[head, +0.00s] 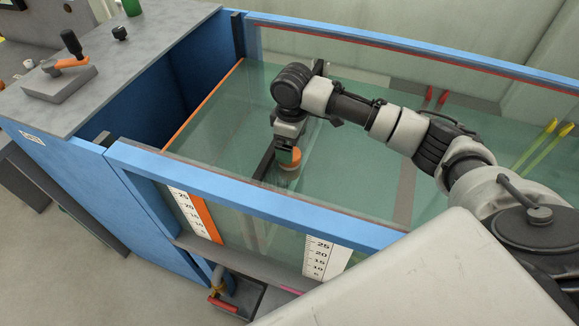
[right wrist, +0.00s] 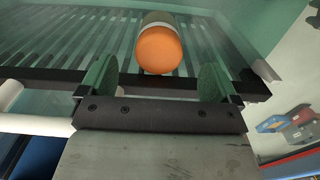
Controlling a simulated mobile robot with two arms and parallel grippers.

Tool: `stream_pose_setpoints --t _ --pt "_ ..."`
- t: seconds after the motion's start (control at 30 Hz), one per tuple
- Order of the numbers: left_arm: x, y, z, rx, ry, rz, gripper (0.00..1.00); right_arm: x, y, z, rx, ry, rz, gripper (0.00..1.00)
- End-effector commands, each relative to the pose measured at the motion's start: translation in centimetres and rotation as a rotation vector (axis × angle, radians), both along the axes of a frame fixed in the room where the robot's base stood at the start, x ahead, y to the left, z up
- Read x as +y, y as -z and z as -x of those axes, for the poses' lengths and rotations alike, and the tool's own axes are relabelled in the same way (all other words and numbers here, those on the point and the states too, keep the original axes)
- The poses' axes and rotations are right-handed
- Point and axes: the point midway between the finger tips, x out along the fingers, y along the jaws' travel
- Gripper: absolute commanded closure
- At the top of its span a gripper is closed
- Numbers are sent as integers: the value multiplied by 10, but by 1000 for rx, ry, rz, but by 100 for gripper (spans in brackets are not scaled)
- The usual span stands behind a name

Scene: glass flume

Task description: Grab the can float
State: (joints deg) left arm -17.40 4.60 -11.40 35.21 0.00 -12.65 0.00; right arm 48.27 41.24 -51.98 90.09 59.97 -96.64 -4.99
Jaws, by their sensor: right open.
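The can float (head: 289,160) is a short cylinder with an orange part and a paler band, in the flume's water below my right gripper. In the right wrist view the can float (right wrist: 159,50) shows its round orange end, with a white band and a dark part behind it. My right gripper (right wrist: 158,80) is open, its two green fingers on either side of the near end of the float, with gaps on both sides. In the head view the right gripper (head: 288,146) points down into the flume and partly hides the float. My left gripper is not in view.
The blue flume frame (head: 240,196) and glass walls enclose the water. A dark bar rack (right wrist: 60,45) lies behind the float. A dark crossbar (head: 265,160) is close beside the gripper. Scales (head: 321,256) stand on the near glass. Open water lies right of the gripper.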

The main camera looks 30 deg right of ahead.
Motion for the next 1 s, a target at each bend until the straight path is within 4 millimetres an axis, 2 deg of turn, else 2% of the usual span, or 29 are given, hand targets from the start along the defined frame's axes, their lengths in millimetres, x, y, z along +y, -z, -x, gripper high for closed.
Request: stream_pose_setpoints --t 0.27,0.5,0.8,0.87,1.0 --pt "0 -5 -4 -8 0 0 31 2 24 -1 2 -2 1 8" --pt "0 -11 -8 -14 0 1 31 4 58 -3 1 -1 1 8" --pt "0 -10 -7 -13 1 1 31 3 64 -4 -1 -2 1 8" --pt "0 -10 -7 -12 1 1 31 3 64 -4 -1 -2 1 15" --pt "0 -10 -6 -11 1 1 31 3 64 -4 -1 -2 1 37"
